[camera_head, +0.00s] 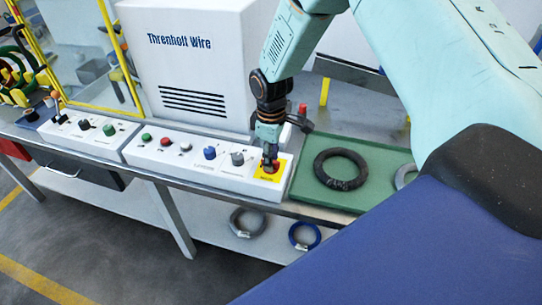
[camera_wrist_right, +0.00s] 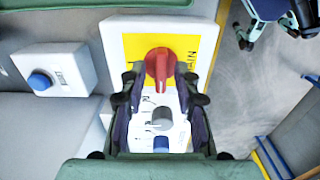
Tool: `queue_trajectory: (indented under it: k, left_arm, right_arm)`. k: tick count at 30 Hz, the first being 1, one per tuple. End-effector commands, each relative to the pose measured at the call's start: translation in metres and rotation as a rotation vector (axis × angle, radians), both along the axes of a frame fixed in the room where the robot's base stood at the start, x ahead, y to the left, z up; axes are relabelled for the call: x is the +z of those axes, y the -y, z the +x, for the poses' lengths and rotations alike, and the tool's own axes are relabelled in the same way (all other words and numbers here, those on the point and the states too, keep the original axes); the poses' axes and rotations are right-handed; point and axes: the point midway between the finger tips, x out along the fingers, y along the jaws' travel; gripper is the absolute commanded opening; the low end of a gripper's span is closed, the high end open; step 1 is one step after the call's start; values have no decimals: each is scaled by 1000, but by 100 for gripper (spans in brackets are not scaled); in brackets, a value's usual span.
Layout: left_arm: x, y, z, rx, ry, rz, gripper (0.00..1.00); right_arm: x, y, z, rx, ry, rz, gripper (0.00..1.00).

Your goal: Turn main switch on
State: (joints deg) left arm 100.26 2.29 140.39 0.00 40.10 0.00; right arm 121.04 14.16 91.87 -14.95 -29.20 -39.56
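The main switch is a red rotary knob (camera_wrist_right: 158,66) on a yellow plate (camera_wrist_right: 195,45) at the end of the white control panel. In the head view the yellow plate (camera_head: 266,178) shows at the panel's right end, with the knob mostly hidden by my right gripper (camera_head: 270,160). The right gripper points down at the switch. In the right wrist view its fingers (camera_wrist_right: 160,88) are apart, one on each side of the red knob, with visible gaps. The knob's handle points toward the bottom of that view. My left gripper is not in view.
Several other knobs and buttons line the white panel (camera_head: 180,158) to the left. A white machine housing (camera_head: 190,60) stands behind. In the wrist view a box with a blue button (camera_wrist_right: 40,80) stands left.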

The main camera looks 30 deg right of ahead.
Motion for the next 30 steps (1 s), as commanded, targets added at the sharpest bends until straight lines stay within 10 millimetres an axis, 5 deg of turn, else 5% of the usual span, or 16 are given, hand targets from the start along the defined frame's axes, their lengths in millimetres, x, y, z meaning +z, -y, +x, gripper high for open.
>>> queue_trajectory:
  k: [10,30]
  left_arm:
    - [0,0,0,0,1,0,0]
    - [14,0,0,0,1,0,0]
  right_arm:
    - [0,0,0,0,-1,-1,0]
    - [1,0,-2,-123,-5,0,0]
